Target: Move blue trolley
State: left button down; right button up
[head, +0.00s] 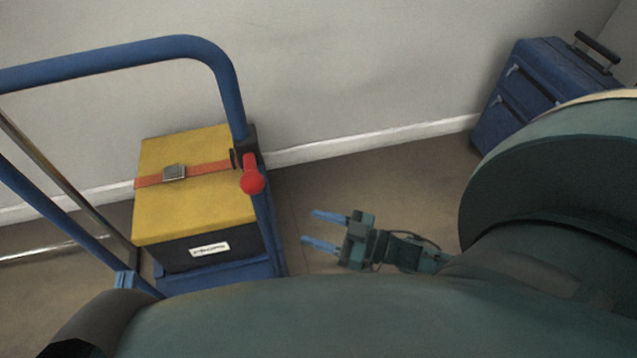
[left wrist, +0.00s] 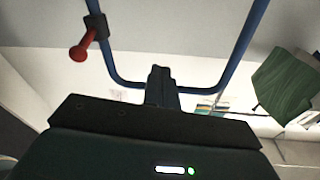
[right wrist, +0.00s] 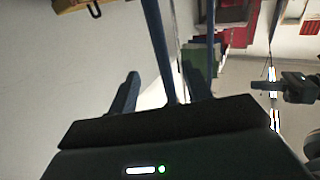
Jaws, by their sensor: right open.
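The blue trolley (head: 227,90) stands at left in the head view, with a tall tubular handle and a red knob (head: 252,180) on its right upright. A yellow-topped box (head: 190,205) with an orange strap sits on its deck. My right gripper (head: 312,228) is open and empty just right of that upright, fingers pointing at it. In the right wrist view a blue upright (right wrist: 160,40) shows between the fingers. My left gripper (left wrist: 160,75) is outside the head view. Its fingers look together, with the blue handle (left wrist: 235,55) behind them; contact is unclear.
A blue suitcase-like case (head: 540,85) stands against the wall at upper right. The wall and its white skirting (head: 370,140) run close behind the trolley. Bare floor lies between the trolley and the case. A dark green item (left wrist: 285,85) shows at right in the left wrist view.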

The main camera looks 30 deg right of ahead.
jog(key=b+x, duration=0.3)
jog(key=x, duration=1)
jog(key=shift+a, duration=0.15)
grip_shut()
dwell(1.1)
